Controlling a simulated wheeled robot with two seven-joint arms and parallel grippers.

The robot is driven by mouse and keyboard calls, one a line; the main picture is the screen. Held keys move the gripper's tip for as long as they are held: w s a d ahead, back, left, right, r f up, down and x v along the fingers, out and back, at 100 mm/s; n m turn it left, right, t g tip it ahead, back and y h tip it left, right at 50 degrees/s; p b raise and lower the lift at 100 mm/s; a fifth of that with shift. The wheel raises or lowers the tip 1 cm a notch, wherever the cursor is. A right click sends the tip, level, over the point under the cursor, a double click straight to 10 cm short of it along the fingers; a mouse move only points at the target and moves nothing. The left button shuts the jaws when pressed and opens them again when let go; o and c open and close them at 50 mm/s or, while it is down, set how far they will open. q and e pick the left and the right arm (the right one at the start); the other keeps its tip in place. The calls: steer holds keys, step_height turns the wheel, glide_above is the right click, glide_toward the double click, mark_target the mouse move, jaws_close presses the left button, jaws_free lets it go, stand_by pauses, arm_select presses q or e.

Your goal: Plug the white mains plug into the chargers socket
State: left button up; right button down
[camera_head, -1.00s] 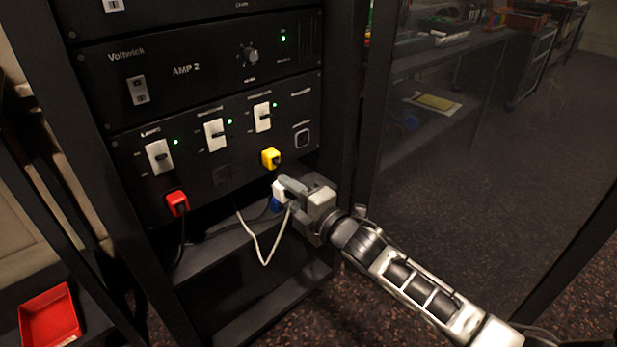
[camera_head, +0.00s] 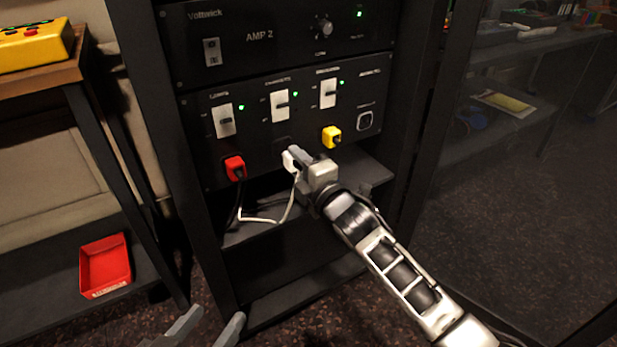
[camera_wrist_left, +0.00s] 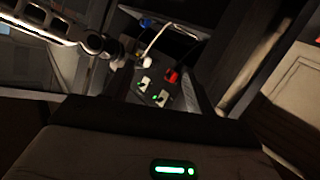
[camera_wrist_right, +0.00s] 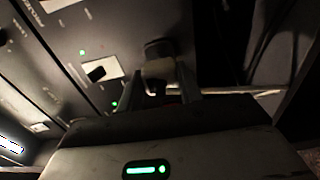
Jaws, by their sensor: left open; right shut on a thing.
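The white mains plug (camera_head: 290,161) is between the fingers of my right gripper (camera_head: 297,158), which is shut on it. It is right at the panel, at the middle socket (camera_head: 282,144) below the second switch, between the red plug (camera_head: 235,168) and the yellow plug (camera_head: 331,136). The gripper hides the contact, so I cannot tell whether the plug is seated. In the right wrist view the plug (camera_wrist_right: 160,68) is up against a dark socket (camera_wrist_right: 158,47). Its white cable (camera_head: 268,221) hangs in a loop. My left gripper (camera_head: 219,313) is open and empty, low in front of the rack.
The panel (camera_head: 210,150) has several switches with green lights, and an outlined square socket (camera_head: 367,120) at right. A rack shelf (camera_head: 345,178) lies below. A red tray (camera_head: 106,266) and a yellow box (camera_head: 38,46) are at left. Dark rack posts flank the panel.

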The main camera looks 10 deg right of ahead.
steer(key=shift+w+a, duration=0.1)
steer(key=shift+w, duration=0.2)
arm_select(q)
steer(key=shift+w+d+r, duration=0.1)
steer(key=shift+w+r, duration=0.05)
steer(key=shift+r, duration=0.05)
arm_select(e)
steer(key=shift+w, duration=0.15)
steer(key=shift+w+a+b, duration=0.15)
steer(key=shift+w+b, duration=0.2)
steer(key=shift+w, duration=0.25)
arm_select(q)
steer(key=shift+w+r, duration=0.1)
steer(key=shift+r, duration=0.05)
steer(key=shift+r+p, duration=0.5)
steer(key=shift+p, duration=0.1)
stand_by(1.3)
steer(key=shift+f, duration=0.2)
arm_select(e)
steer(key=shift+w, duration=0.1)
arm_select(q)
steer(key=shift+f+b, duration=0.3)
steer(key=shift+b, duration=0.1)
arm_select(e)
steer(key=shift+w+a, duration=0.25)
steer(key=shift+w, duration=0.25)
